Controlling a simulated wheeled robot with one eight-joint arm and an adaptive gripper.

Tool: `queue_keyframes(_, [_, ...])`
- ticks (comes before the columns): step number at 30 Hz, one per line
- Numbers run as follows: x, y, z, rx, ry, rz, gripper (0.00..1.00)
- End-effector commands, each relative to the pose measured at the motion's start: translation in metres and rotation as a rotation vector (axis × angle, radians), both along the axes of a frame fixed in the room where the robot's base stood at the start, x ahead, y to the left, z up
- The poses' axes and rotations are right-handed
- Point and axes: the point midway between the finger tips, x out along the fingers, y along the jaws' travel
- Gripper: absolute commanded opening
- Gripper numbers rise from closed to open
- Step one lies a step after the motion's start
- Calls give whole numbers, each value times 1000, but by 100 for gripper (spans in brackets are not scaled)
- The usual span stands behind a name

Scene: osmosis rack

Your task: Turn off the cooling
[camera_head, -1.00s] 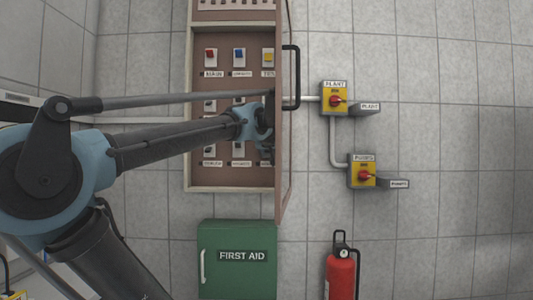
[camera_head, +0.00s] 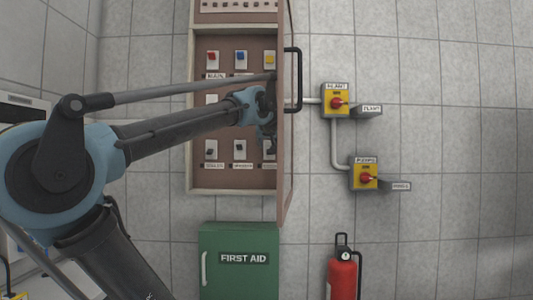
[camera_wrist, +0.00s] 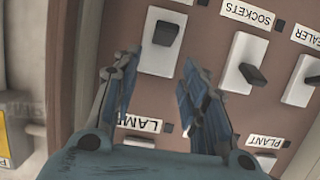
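An open panel box (camera_head: 191,120) on the wall holds rows of small rocker switches. No label that I can read says cooling. In the wrist view, upside down, a white switch with a dark rocker (camera_wrist: 162,42) lies just beyond and between my fingertips; its label is cut off at the top edge. The switch labelled SOCKETS (camera_wrist: 243,62) is to its right, and the SEALER switch (camera_wrist: 303,80) is at the right edge. My gripper (camera_wrist: 160,60) is open and empty. In the head view my gripper (camera_head: 268,138) is at the box's right side, hiding some switches.
The box door (camera_head: 286,190) stands open on the right, with a black handle (camera_head: 297,80). Further right are yellow PLANT (camera_head: 336,102) and PUMPS (camera_head: 365,177) isolators with red knobs. A green first aid box (camera_head: 238,280) and a red extinguisher (camera_head: 342,278) are below.

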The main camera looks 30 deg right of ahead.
Motion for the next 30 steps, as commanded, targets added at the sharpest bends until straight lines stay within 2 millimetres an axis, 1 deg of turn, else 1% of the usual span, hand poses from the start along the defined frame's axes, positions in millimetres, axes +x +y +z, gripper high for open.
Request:
queue_keyframes(1, [0, 0, 10, 0, 0, 0, 40])
queue_keyframes(6, [1, 0, 36, -1, 1, 0, 40])
queue_keyframes(12, [1, 1, 52, -1, 0, 0, 40])
queue_keyframes(16, [1, 1, 54, -1, 0, 0, 40])
queue_keyframes(30, [1, 1, 54, -1, 1, 2, 40])
